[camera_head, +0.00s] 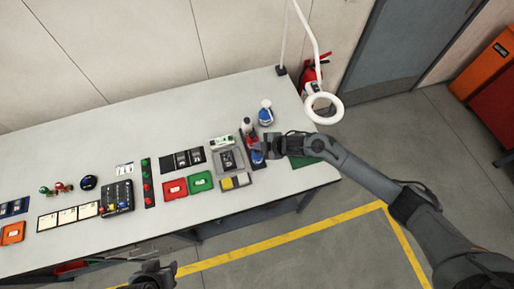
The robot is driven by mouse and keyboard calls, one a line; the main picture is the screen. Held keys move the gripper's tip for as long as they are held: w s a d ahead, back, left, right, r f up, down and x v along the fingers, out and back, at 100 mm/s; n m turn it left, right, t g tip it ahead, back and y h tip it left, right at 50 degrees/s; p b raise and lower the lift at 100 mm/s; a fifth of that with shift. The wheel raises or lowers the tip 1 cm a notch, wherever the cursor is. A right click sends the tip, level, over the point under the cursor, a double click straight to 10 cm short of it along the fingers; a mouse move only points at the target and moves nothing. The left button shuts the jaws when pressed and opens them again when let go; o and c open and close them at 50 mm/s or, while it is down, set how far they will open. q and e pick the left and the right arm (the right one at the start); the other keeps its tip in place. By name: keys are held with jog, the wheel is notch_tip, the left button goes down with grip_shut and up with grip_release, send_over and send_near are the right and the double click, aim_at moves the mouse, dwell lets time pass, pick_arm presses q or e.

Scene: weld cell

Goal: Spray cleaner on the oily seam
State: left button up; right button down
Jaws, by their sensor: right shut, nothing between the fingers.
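My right gripper (262,148) is shut and empty over the right part of the bench, close beside a small group of bottles. A white-topped bottle (246,126) stands just behind it, and a red and blue item (257,157) is partly hidden by the fingers. A blue bottle with a white top (266,113) stands apart, further back. Which one is the spray cleaner I cannot tell. A grey tray (214,160) with a dark part in it lies left of the gripper; no oily seam can be made out. My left gripper (152,274) is low at the front, off the bench; its fingers are unclear.
The bench (170,127) holds red and green trays (200,182), a dark button box (117,197) and cards to the left. A green mat (303,162) lies under my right arm. A white ring lamp (324,108) overhangs the right end. The bench's back strip is clear.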

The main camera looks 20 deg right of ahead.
notch_tip(320, 180, up, 6)
jog(key=p, duration=0.5)
dwell(0.4)
dwell(1.7)
dwell(0.6)
